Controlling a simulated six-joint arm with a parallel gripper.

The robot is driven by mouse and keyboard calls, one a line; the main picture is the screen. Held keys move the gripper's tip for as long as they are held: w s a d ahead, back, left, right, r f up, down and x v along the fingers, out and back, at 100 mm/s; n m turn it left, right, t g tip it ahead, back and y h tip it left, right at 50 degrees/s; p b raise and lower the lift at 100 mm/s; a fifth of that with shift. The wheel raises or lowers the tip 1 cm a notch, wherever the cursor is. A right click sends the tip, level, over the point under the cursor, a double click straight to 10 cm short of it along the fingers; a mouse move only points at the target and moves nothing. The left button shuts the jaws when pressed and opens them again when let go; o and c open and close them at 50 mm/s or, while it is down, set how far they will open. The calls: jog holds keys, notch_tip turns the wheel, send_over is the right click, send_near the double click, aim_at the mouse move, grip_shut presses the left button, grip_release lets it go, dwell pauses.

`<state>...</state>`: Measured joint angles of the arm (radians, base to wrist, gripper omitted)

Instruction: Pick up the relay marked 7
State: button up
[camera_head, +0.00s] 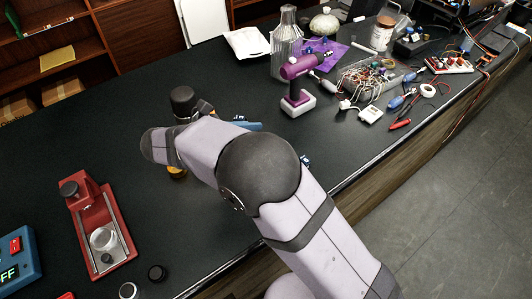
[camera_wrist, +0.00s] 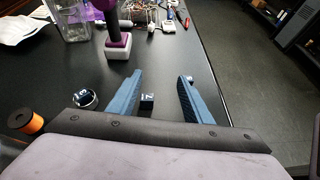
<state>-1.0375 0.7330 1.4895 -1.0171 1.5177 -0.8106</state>
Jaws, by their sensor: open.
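In the wrist view a small dark block (camera_wrist: 147,101) with a pale mark stands on the black bench. It looks like a relay, but the mark is too small to read surely. My gripper (camera_wrist: 160,75) is open, with its blue fingers either side of the block, which is nearer the left finger. I cannot tell the fingers' height above it. A dark round piece (camera_wrist: 85,98) with a pale mark lies left of the fingers. Another small piece (camera_wrist: 189,78) shows partly behind the right fingertip. In the head view my arm hides the block, and one blue finger (camera_head: 248,126) shows.
A purple drill (camera_head: 298,85) stands ahead of my gripper, near a clear bottle (camera_head: 287,45). An orange spool (camera_wrist: 25,117) lies at the left in the wrist view. A red press (camera_head: 98,225) stands at the head view's left. The bench edge runs close on the right.

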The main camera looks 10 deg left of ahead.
jog(key=shift+n+t, duration=0.7)
jog(key=shift+t, duration=0.1)
jog(key=a+f, duration=0.1)
jog(key=f, duration=0.1)
jog(key=a+f, duration=0.1)
jog(key=f, duration=0.1)
jog(key=a+f, duration=0.1)
jog(key=f, duration=0.2)
jog(key=shift+s+a, duration=0.15)
jog(key=shift+s, duration=0.05)
jog(key=shift+p+x, duration=0.85)
jog(key=shift+x, duration=0.55)
jog(key=p+x, duration=0.2)
jog(key=x, duration=0.2)
jog(key=shift+s, duration=0.1)
jog(key=shift+f, duration=0.3)
jog(key=c, duration=1.1)
